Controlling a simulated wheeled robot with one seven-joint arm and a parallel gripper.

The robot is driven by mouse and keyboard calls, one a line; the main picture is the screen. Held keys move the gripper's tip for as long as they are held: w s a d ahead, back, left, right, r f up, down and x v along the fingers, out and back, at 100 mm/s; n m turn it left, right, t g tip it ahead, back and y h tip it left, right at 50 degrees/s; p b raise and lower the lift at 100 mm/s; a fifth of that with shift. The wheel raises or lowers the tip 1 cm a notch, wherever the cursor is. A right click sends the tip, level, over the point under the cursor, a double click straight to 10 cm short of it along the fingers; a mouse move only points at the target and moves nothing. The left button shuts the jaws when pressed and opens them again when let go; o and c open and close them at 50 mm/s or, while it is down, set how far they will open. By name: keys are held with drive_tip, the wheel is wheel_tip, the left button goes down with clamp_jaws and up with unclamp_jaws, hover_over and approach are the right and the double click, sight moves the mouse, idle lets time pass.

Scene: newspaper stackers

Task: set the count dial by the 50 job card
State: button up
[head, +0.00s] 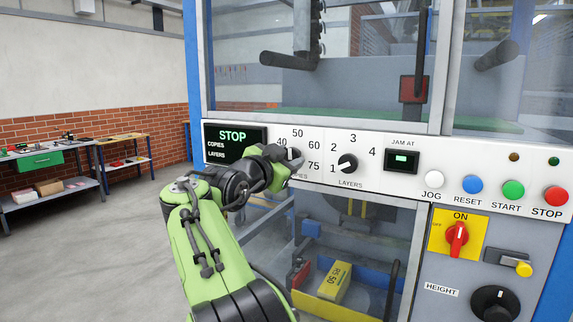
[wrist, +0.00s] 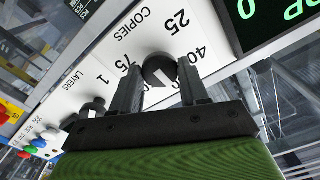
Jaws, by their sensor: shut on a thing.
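The black count dial marked COPIES (wrist: 157,70) is on the white panel, between the fingers of my gripper (wrist: 159,66), which is shut on it. Its white mark lies on the lower side in the wrist view; the number it meets is hidden. 25, 40 and 75 show around it there. In the head view my gripper (head: 286,160) covers much of the dial, with 40, 50, 60 and 75 around it. I cannot make out a job card for certain. The display (head: 235,141) reads STOP, with COPIES and LAYERS below.
The LAYERS dial (head: 348,163) is close to the right, pointing near 1. Farther right are the JAM AT window (head: 402,160), coloured buttons and the red ON switch (head: 457,236). A yellow block with unclear print (head: 336,282) lies in the lower bay.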

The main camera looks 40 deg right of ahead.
drive_tip(key=shift+m, duration=0.3)
idle(0.4)
drive_tip(key=o, duration=1.1)
drive_tip(key=shift+c, duration=0.2)
drive_tip(key=b+v, duration=0.1)
drive_tip(key=v, duration=1.4)
drive_tip(key=shift+a, duration=0.4)
drive_tip(key=shift+d, duration=0.1)
